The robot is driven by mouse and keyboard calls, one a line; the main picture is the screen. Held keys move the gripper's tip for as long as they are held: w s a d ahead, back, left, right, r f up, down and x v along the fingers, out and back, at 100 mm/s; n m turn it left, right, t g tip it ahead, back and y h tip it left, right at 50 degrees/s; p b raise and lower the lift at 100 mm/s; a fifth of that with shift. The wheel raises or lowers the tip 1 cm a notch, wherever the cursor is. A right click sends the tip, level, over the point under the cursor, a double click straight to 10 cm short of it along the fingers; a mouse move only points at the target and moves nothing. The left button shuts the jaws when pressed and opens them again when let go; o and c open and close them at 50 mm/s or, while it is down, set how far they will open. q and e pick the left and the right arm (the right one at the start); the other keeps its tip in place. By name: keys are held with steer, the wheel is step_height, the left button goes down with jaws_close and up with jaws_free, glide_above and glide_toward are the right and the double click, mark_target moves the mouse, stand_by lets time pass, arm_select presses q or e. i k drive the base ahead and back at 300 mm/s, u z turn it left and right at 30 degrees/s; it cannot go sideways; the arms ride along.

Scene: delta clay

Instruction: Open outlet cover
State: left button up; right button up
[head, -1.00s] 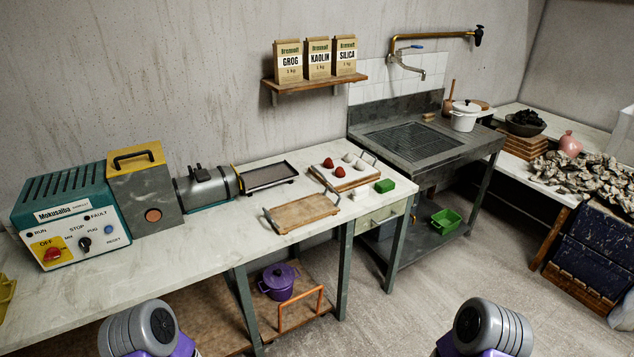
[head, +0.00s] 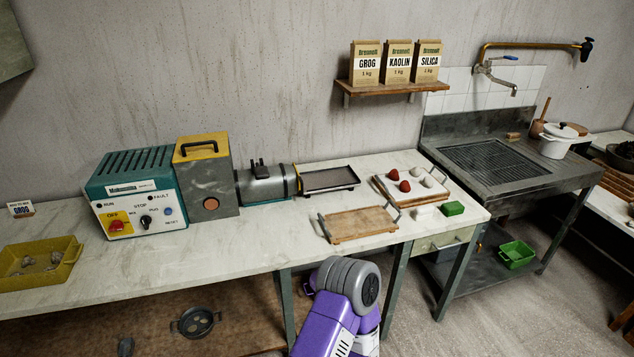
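The clay machine stands on the worktop at the left. Its teal control box (head: 138,190) carries a red switch and black and blue knobs. Next to it is a grey housing with a yellow top and black handle (head: 206,178). A grey metal barrel (head: 262,182) with a black clamp-like fitting on top extends to the right, with a yellow-edged band near its right end. I cannot tell for sure which part is the outlet cover; the barrel's right end faces a dark tray (head: 329,180). A purple and grey arm of mine shows at the bottom; neither gripper is in view.
A yellow tray (head: 40,262) sits at the far left. The worktop's front middle is clear.

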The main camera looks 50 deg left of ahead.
mark_target(298, 180)
steer(key=i, duration=1.05)
steer(key=u, duration=2.25)
